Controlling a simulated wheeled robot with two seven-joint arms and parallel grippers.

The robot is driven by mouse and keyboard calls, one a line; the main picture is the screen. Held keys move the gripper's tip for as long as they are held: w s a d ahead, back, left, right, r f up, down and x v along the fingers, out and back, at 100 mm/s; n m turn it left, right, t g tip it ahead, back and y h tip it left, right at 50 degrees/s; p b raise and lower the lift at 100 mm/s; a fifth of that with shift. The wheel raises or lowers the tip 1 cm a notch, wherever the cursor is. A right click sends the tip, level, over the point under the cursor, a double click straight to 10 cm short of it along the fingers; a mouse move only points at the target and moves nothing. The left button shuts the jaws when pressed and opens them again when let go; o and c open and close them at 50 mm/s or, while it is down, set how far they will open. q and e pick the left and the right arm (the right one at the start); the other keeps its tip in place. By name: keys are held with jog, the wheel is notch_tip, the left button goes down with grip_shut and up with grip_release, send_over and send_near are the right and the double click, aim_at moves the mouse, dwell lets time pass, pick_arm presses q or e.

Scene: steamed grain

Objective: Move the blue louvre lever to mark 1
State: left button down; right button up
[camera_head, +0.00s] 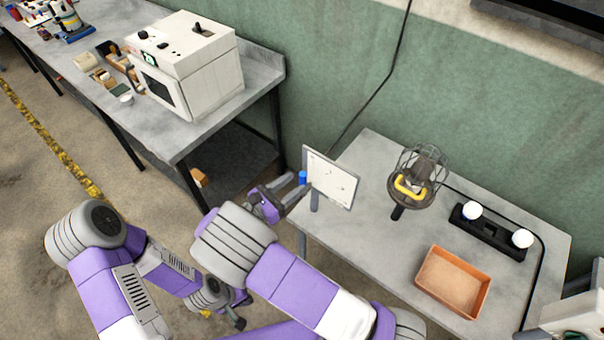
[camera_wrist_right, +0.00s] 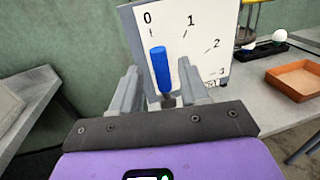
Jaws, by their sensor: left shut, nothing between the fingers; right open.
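The blue louvre lever (camera_wrist_right: 160,68) stands in front of a white dial plate (camera_wrist_right: 205,45) numbered 0 to 3. In the right wrist view it is almost upright, leaning slightly left, with its top towards the tick below 0 and left of the 1 tick. The lever also shows in the head view (camera_head: 302,177) at the left edge of the plate (camera_head: 332,179). My right gripper (camera_head: 298,185) is open, with one finger on each side of the lever and visible gaps. My left gripper (camera_head: 239,314) is shut and empty, low in the head view, away from the lever.
A grey table (camera_head: 375,270) carries a wire-caged lamp-like device (camera_head: 424,165) with a yellow handle, a black bar (camera_head: 488,232) with two white balls and an orange tray (camera_head: 453,282). A white box machine (camera_head: 190,65) stands on the left bench.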

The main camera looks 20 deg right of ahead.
aim_at(300, 180)
jog(key=shift+x, duration=2.2)
grip_shut()
